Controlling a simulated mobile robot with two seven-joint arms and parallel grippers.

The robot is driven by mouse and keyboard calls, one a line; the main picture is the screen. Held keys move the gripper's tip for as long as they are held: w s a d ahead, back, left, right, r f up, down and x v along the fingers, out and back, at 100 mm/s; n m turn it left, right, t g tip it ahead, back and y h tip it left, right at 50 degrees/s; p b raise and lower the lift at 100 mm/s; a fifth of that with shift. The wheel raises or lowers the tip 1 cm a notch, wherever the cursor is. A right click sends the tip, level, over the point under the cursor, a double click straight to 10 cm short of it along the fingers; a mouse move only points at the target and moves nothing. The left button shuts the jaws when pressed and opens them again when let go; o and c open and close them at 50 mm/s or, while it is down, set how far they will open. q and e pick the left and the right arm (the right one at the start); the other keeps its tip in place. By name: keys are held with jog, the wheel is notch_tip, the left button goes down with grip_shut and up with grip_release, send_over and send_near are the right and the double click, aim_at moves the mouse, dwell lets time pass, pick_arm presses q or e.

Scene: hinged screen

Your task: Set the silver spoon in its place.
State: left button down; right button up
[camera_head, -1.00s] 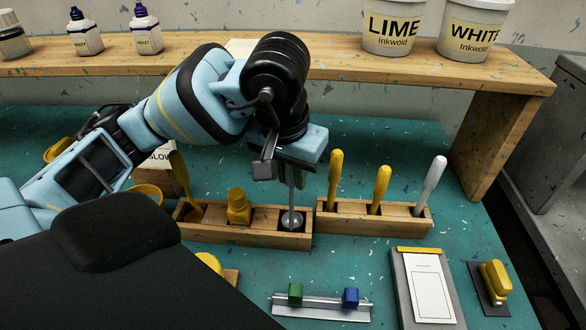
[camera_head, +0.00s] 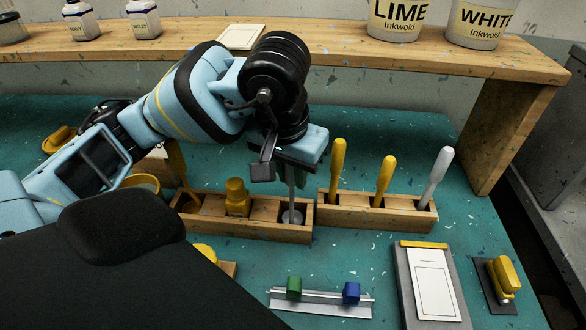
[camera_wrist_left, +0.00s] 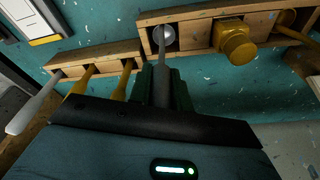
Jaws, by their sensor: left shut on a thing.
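The silver spoon (camera_head: 291,215) is upright with its bowl down, in the right compartment of the left wooden rack (camera_head: 275,232). The rack's front wall hides the lower edge of the bowl; I cannot tell whether it touches the bottom. My left gripper (camera_head: 291,174) is shut on the spoon's handle above the rack. In the left wrist view, the handle runs from between the fingers (camera_wrist_left: 163,88) to the round bowl (camera_wrist_left: 164,38) inside the compartment walls. My right gripper is not in view.
The same rack holds a yellow bottle (camera_head: 237,198) and a yellow long-handled tool (camera_head: 181,172). The right rack (camera_head: 350,214) holds two yellow handles and a pale grey one (camera_head: 437,175). A rail with green and blue blocks (camera_head: 320,304) and a clipboard (camera_head: 432,285) lie in front.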

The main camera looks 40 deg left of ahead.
pick_arm(q)
jog(key=shift+f, duration=0.1)
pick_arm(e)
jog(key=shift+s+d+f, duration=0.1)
pick_arm(q)
jog(key=c, duration=1.2)
grip_release()
